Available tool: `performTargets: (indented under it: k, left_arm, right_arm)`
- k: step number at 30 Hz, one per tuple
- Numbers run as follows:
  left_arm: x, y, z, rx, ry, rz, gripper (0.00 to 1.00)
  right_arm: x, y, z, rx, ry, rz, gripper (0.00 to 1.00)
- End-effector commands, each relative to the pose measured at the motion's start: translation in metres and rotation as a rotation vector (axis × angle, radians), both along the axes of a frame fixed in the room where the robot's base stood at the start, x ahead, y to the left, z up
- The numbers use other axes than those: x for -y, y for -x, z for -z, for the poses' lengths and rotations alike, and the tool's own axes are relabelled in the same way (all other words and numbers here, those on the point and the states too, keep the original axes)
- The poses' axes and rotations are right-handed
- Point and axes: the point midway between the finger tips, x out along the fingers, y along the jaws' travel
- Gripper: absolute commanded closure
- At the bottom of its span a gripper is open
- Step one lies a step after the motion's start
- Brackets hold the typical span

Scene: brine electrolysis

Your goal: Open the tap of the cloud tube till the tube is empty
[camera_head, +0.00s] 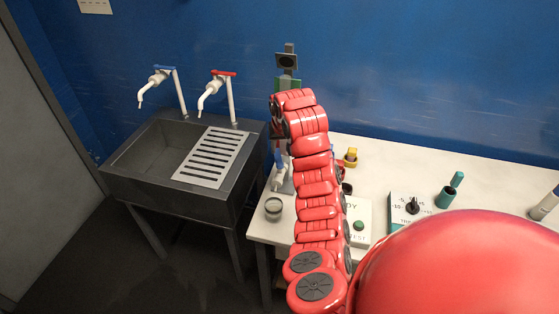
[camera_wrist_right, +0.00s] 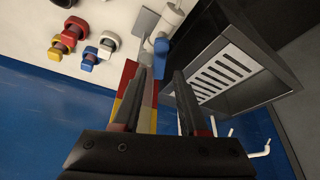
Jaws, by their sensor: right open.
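The tube apparatus stands upright at the table's left end in the head view, with its blue tap (camera_head: 278,158) and a white outlet piece (camera_head: 279,181) showing beside my arm. My right arm hides much of it. In the right wrist view, the blue tap (camera_wrist_right: 161,45) lies just beyond my fingertips. A tall piece with red, yellow and grey bands (camera_wrist_right: 130,80) shows beside the left finger; I cannot tell whether they touch. My right gripper (camera_wrist_right: 164,74) is open, its fingers pointing toward the tap. I cannot make out any liquid level. My left gripper is not in view.
A small glass vessel (camera_head: 274,208) stands at the table's front left. A dark sink (camera_head: 150,196) with two faucets is to the left. A dial box (camera_head: 408,213) and green holder (camera_head: 446,198) stand right. In the wrist view, several coloured connectors (camera_wrist_right: 75,28) lie left of the tap.

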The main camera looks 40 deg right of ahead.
Motion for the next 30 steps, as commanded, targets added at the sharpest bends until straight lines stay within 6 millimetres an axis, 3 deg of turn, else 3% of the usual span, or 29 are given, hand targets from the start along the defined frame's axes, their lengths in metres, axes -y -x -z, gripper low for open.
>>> performTargets:
  k: [2, 6, 10, 16, 25, 30]
  left_arm:
    - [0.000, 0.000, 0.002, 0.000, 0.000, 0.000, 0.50]
    - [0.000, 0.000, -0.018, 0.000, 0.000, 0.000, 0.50]
    - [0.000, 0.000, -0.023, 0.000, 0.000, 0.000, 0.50]
    - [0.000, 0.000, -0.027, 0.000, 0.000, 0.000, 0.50]
    - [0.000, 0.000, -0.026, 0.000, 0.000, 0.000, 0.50]
    - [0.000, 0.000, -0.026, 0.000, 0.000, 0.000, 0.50]
  right_arm:
    - [0.002, -0.004, 0.014, -0.003, -0.003, 0.001, 0.57]
    - [0.005, -0.013, 0.036, -0.010, -0.005, 0.000, 0.57]
    - [0.009, -0.020, 0.052, -0.005, -0.005, 0.001, 0.57]
    - [0.011, -0.024, 0.065, -0.003, -0.002, 0.001, 0.57]
    - [0.011, -0.025, 0.067, -0.001, 0.000, 0.000, 0.57]
    - [0.011, -0.025, 0.067, -0.001, 0.000, 0.000, 0.88]
